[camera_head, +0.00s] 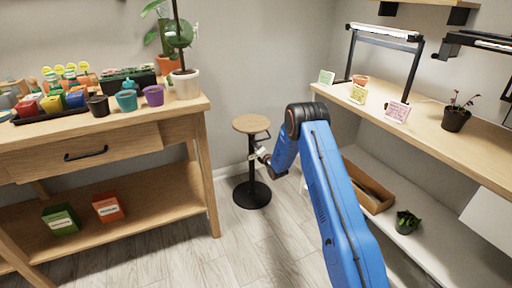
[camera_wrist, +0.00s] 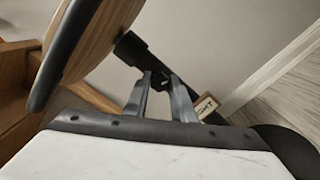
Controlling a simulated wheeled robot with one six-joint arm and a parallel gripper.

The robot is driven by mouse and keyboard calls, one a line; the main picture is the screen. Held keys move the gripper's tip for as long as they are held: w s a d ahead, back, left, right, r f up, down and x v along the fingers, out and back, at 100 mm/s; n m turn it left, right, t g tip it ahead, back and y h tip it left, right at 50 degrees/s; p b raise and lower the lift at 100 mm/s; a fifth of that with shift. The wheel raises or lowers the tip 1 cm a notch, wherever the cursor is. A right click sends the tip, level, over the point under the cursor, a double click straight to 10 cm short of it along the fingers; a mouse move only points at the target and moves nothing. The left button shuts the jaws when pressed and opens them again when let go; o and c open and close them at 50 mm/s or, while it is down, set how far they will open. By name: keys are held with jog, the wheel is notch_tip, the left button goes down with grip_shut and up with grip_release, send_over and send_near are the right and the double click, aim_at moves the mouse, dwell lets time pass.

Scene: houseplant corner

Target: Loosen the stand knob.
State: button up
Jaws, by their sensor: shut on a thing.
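The plant stand (camera_head: 252,194) has a round wooden top, a black post and a round black base, and stands empty on the floor between the two benches. In the wrist view its tilted wooden top (camera_wrist: 97,38) fills the upper left. The small dark knob (camera_wrist: 160,79) sits at the post, just below the black collar. My gripper (camera_head: 257,154) reaches the post from the right, below the top. In the wrist view the fingertips of my gripper (camera_wrist: 159,76) are closed around the knob, which they partly hide.
A small tag (camera_wrist: 206,106) with dark lettering is beside the post. A wooden workbench (camera_head: 90,150) with pots stands at left. A shelf (camera_head: 440,134) with cards and a potted seedling is at right, with a wooden tray (camera_head: 371,198) below. The floor ahead of the stand is clear.

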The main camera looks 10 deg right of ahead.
jog(key=n, duration=0.5)
jog(key=shift+s+f, duration=0.1)
dwell(0.5)
jog(key=o, duration=1.1)
jog(key=shift+c, duration=0.2)
jog(key=v, duration=1.7)
jog(key=shift+s, duration=0.2)
